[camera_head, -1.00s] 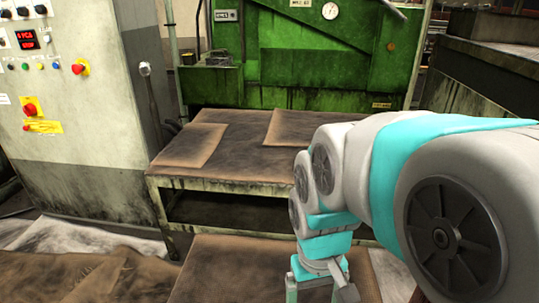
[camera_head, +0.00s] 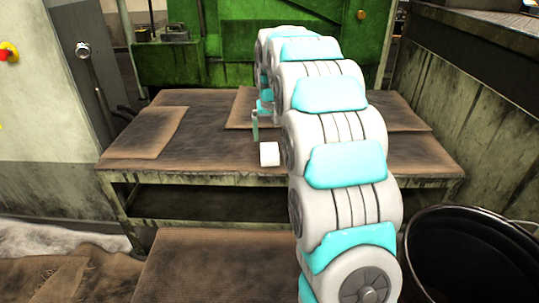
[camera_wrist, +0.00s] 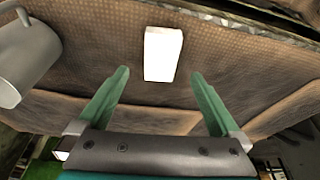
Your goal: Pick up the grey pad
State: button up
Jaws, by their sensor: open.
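The grey pad is a small, pale, nearly white block. In the head view the pad (camera_head: 269,154) stands near the front edge of the worktable, just left of my arm. In the wrist view the pad (camera_wrist: 163,52) lies a little beyond my fingertips, between their lines. My gripper (camera_wrist: 160,74) is open with nothing between its green fingers. In the head view my gripper (camera_head: 256,127) is just above and behind the pad, partly hidden by my arm. I cannot tell the exact gap to the pad.
A grey cylindrical vessel with a handle (camera_wrist: 27,62) stands on the table left of my fingers in the wrist view. Brown sheets (camera_head: 145,133) lie on the table. A green machine (camera_head: 185,62) rises behind, and a black bin (camera_head: 470,255) stands at the front right.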

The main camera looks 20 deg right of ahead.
aim_at(270, 151)
jog(key=shift+w+d+f, duration=0.3)
jog(key=shift+w+f, duration=0.2)
jog(key=shift+w, duration=0.1)
jog(key=x, duration=0.7)
jog(key=shift+a+f, duration=0.15)
jog(key=shift+a, duration=0.1)
jog(key=shift+c, duration=0.2)
jog(key=c, duration=1.2)
jog(key=shift+r, duration=1.95)
jog(key=s+a, duration=0.2)
jog(key=s, duration=0.2)
jog(key=s+a+r, duration=0.1)
jog(key=s+a, duration=0.2)
jog(key=s, duration=0.2)
jog(key=s+a, duration=0.2)
jog(key=s, duration=0.3)
jog(key=shift+s+a+r+b, duration=0.1)
jog(key=shift+a+r+b, duration=0.05)
jog(key=shift+b, duration=0.25)
